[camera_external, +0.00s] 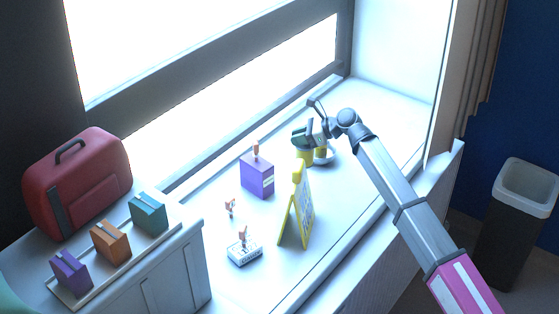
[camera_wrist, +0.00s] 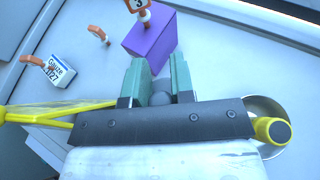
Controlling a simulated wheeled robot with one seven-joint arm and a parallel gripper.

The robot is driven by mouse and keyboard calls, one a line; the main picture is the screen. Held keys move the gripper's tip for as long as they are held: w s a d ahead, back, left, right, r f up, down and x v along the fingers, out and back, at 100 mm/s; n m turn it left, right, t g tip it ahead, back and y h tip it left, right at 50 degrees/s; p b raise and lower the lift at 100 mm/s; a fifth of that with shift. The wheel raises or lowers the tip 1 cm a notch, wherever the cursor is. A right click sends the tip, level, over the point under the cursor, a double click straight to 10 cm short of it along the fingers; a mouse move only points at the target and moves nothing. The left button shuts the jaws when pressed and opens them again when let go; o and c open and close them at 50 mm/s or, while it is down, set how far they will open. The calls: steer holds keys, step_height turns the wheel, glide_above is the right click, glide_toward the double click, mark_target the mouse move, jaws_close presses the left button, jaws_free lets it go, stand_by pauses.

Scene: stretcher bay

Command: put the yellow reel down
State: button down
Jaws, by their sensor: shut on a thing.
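My gripper (camera_external: 303,136) is shut, with its two teal fingers over the white sill. In the wrist view the fingers (camera_wrist: 158,82) close on a grey rounded part, and the rest of what they hold is hidden. In the outside view a yellow-green reel (camera_external: 305,157) shows right below the fingers. I cannot tell whether it touches the sill. A second yellow cylinder (camera_external: 320,152) is just right of it, by a pale round dish (camera_external: 328,159). In the wrist view a yellow cylinder with a dark end (camera_wrist: 271,130) overlaps the dish (camera_wrist: 266,104).
A purple box (camera_external: 257,176) stands left of my gripper. A yellow folding sign (camera_external: 297,208) stands nearer the front. A gauze box (camera_external: 244,252) and a small orange-topped tag (camera_external: 229,207) are further left. The sill to the right is clear.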

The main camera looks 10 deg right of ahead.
step_height(320, 180, down, 10)
steer(key=shift+f, duration=0.1)
stand_by(0.4)
steer(key=shift+f, duration=0.1)
steer(key=c, duration=1)
jaws_free()
steer(key=v, duration=1.2)
steer(key=shift+s, duration=0.1)
